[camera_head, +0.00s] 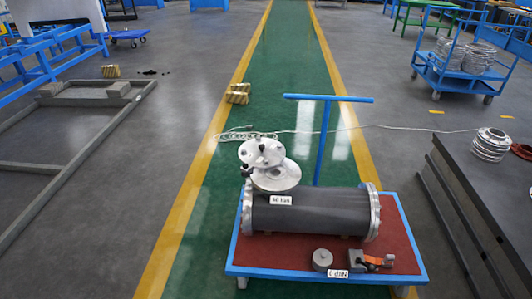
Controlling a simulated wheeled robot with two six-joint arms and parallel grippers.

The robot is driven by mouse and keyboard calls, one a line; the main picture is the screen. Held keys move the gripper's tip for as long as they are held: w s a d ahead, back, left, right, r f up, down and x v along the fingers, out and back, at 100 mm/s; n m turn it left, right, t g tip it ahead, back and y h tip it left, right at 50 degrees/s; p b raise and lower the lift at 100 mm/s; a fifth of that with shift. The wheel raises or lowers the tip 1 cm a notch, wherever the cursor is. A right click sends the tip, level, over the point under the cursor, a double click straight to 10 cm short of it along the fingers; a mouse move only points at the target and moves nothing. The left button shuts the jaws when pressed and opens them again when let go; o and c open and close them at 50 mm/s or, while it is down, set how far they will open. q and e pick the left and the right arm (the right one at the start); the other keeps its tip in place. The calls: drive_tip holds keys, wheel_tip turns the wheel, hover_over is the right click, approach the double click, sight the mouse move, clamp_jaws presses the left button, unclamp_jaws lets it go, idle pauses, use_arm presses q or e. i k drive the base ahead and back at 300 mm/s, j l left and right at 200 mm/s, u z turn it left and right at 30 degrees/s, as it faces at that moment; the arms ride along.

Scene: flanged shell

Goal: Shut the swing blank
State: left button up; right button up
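A dark grey cylindrical shell (310,212) lies on its side on a blue cart with a red deck (290,257). It has a pale bolted flange at each end; the right one (374,212) shows clearly. Near the shell's left end, a round silver flange (277,178) sits on top. A pale disc with dark holes, seemingly the swing blank (262,152), stands tilted above and behind that flange, off its face. The hinge between them is too small to make out. Neither of my grippers is in view.
A small grey cylinder (322,260) and a dark clamp-like tool with an orange part (371,261) lie on the deck's front. The cart's blue handle (328,98) rises behind the shell. A dark bench (470,215) stands close on the right.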

sight(256, 151)
drive_tip(key=i+j+z, duration=0.45)
drive_tip(key=j, duration=0.25)
drive_tip(key=i+j+z, duration=0.25)
drive_tip(key=j, duration=0.15)
